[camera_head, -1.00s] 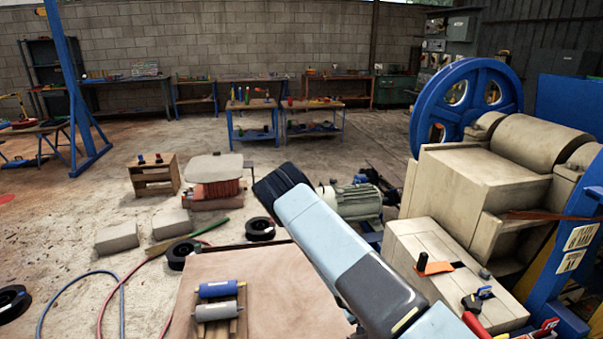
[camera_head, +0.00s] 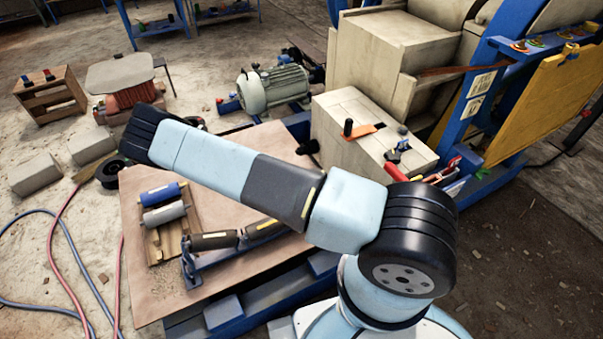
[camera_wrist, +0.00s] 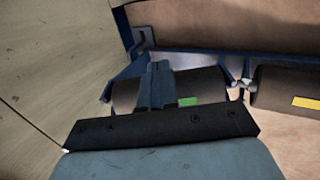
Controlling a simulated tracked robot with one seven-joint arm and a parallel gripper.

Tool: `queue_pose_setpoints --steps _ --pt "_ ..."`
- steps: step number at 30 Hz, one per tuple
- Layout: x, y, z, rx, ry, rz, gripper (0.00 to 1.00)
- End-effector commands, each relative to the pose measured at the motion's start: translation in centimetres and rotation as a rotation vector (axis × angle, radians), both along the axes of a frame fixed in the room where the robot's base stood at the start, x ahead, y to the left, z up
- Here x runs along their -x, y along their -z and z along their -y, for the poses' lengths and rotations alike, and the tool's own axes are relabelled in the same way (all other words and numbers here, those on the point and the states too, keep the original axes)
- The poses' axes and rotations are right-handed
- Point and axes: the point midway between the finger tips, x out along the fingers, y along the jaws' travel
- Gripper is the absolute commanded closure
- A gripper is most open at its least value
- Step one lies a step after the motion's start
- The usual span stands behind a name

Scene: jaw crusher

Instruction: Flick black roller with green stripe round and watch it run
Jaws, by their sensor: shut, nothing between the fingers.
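The black roller with the green stripe (camera_wrist: 203,88) lies in a blue frame (camera_wrist: 190,60) in the wrist view, its stripe showing just right of my fingers. My gripper (camera_wrist: 158,72) is shut and empty. Its fingers cover the middle of that roller; I cannot tell whether they touch it. A black roller with a yellow stripe (camera_wrist: 285,88) sits to its right in the same frame. In the head view dark rollers (camera_head: 215,240) show in the blue frame (camera_head: 192,270), partly behind my arm. My gripper and the green stripe are hidden there.
A blue roller (camera_head: 160,194) and a grey roller (camera_head: 165,215) rest on a wooden rack on the brown board (camera_head: 140,290). A pale box (camera_head: 350,135) with tools stands right of the board, the crusher behind it. Hoses (camera_head: 65,255) lie on the floor at left.

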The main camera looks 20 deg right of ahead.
Motion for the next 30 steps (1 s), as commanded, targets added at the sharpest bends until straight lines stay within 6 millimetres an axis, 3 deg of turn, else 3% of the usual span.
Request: queue_pose_setpoints --steps 9,30 --pt "-0.1 -0.5 -0.2 -0.001 0.001 0.002 1.00" --pt "0.4 -8.3 -2.3 -0.001 0.001 0.002 1.00"
